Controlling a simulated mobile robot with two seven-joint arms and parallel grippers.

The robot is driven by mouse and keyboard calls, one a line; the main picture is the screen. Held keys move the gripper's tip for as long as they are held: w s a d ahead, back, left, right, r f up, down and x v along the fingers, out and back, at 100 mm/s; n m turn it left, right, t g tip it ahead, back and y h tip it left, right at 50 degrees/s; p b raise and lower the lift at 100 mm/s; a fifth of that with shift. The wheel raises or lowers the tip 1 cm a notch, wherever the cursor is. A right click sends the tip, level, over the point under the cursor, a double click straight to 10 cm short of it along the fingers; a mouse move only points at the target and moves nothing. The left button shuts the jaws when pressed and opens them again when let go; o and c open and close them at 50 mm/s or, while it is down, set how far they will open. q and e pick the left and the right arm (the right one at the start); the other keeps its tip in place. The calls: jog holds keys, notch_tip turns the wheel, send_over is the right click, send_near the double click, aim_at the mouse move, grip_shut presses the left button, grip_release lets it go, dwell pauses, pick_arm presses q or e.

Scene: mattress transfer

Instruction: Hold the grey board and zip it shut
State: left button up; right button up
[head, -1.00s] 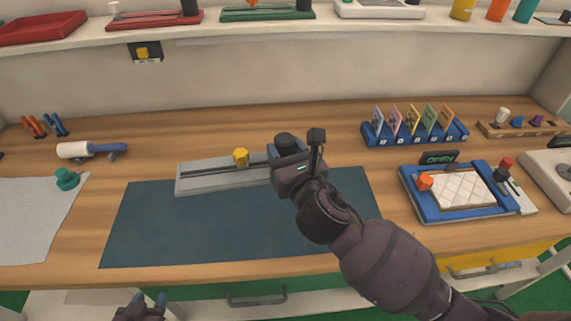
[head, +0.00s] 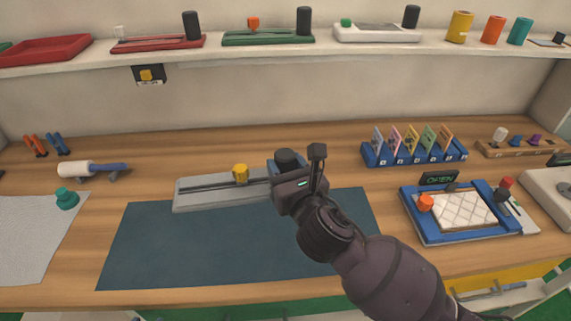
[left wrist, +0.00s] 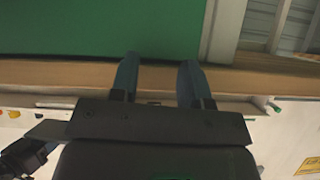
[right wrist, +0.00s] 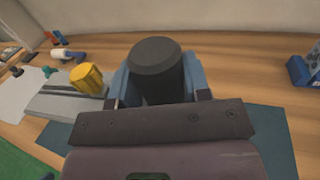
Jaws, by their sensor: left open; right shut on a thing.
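The grey board (head: 222,195) lies at the back edge of the dark blue mat. A dark slot runs along it, and a yellow knob (head: 241,174) stands on the slot. A dark upright cylinder (head: 285,158) stands at the board's right end. My right gripper (head: 287,172) is shut on this cylinder; the right wrist view shows blue fingers on both sides of the dark cylinder (right wrist: 155,70). The yellow knob (right wrist: 86,77) is left of it there. My left gripper (left wrist: 158,80) is open and empty, seen only in its wrist view.
The dark blue mat (head: 200,245) is clear in front of the board. A blue-framed tray (head: 425,228) and a blue card rack (head: 412,157) stand to the right. A roller (head: 80,169) and teal knob (head: 66,199) are at left. A shelf (head: 230,48) runs above.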

jog(key=shift+f+b, duration=0.35)
jog(key=shift+f, duration=0.35)
jog(key=shift+f+b, duration=0.4)
jog(key=shift+f, duration=0.4)
jog(key=shift+f+b, duration=0.4)
jog(key=shift+f, duration=0.4)
jog(key=shift+f+b, duration=0.3)
jog(key=shift+f, duration=0.25)
jog(key=shift+f, duration=0.3)
jog(key=shift+f, duration=0.15)
jog(key=shift+f+b, duration=0.65)
jog(key=shift+f, duration=0.2)
jog(key=shift+f, duration=0.5)
jog(key=shift+f+b, duration=0.4)
jog(key=shift+b, duration=0.1)
